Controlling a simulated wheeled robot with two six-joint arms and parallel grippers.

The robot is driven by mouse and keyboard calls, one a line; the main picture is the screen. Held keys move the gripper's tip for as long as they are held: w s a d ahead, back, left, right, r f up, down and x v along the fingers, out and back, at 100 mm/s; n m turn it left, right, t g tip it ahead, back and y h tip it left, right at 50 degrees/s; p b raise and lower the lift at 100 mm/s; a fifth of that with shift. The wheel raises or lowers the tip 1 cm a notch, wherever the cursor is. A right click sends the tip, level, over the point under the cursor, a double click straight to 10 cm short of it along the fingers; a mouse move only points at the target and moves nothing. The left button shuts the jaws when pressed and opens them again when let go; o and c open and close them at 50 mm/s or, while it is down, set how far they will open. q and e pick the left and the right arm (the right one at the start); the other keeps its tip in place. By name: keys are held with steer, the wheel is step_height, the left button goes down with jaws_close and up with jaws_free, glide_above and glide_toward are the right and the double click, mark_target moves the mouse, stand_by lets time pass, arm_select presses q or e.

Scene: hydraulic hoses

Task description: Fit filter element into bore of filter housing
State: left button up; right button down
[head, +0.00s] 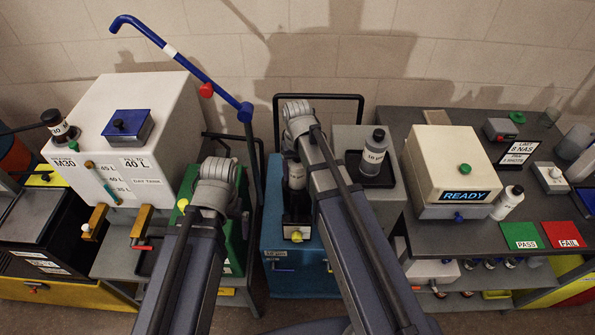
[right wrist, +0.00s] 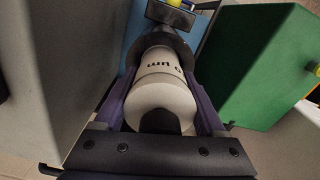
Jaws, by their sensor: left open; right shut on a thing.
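The filter element (right wrist: 165,92) is a white cylinder marked "µm" with a dark rounded end. My right gripper (right wrist: 163,95) is shut on it, one finger along each side. In the head view the element (head: 296,177) stands upright, partly behind my right arm, above the black filter housing (head: 297,216) on the blue unit. In the right wrist view its far end meets a dark round part; I cannot tell how deep it sits, and the bore is hidden. My left gripper (head: 214,192) is by the green unit, its fingers mostly hidden by my arm.
A similar 10 µm element (head: 374,155) stands on a black tray on the grey unit at right. The blue unit (head: 283,262) has a black handle frame behind it. A green unit (head: 236,232) stands left of it, near a blue bent pipe (head: 183,60).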

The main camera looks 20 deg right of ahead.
mark_target(298, 165)
steer(key=shift+r+p, duration=1.45)
steer(key=shift+r, duration=0.15)
steer(key=shift+f+b, duration=2.55)
steer(key=shift+f, duration=0.05)
jaws_free()
steer(key=shift+r, duration=0.1)
step_height(298, 165, up, 8)
steer(key=p, duration=0.8)
steer(key=shift+f, duration=0.3)
